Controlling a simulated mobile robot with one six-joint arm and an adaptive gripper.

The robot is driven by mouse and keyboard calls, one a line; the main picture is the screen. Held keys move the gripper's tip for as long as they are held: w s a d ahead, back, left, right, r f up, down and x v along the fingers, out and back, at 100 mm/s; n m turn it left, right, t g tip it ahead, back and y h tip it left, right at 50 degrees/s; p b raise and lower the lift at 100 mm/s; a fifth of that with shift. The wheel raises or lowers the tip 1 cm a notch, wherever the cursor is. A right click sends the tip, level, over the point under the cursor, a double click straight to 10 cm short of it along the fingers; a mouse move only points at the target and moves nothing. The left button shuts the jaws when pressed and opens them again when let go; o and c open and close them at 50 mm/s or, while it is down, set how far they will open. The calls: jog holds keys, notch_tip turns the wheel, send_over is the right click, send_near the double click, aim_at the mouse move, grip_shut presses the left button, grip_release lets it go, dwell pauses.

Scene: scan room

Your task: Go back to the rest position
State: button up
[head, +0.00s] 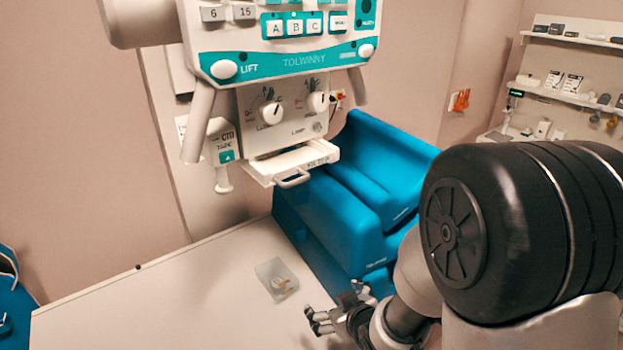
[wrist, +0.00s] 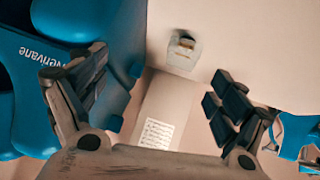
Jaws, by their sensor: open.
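My gripper (head: 338,310) is open and empty in the head view, low over the right edge of the white table. In the wrist view its two fingers (wrist: 157,100) stand wide apart with nothing between them. My arm comes in from the right of the head view and hides part of what lies behind it.
A small clear container (head: 277,279) lies on the white table (head: 190,290), left of my gripper; it also shows in the wrist view (wrist: 184,50). A blue padded chair (head: 345,210) stands close behind. A control unit (head: 285,60) hangs above. Shelves (head: 570,95) are at the right.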

jog(key=s+d+r+m+g+h+b, duration=0.1)
jog(key=s+d+r+m+g+h, duration=0.15)
jog(key=s+d+r, duration=0.6)
jog(key=s+r+m+g, duration=0.1)
jog(key=s+r+m, duration=0.1)
jog(key=s, duration=0.6)
jog(key=s+r+m+g+b, duration=0.1)
jog(key=s+r, duration=0.3)
jog(key=s, duration=0.3)
jog(key=shift+s+r+m+h, duration=0.3)
jog(key=shift+s+m+h, duration=0.05)
jog(key=shift+d, duration=0.1)
jog(key=shift+c, duration=0.3)
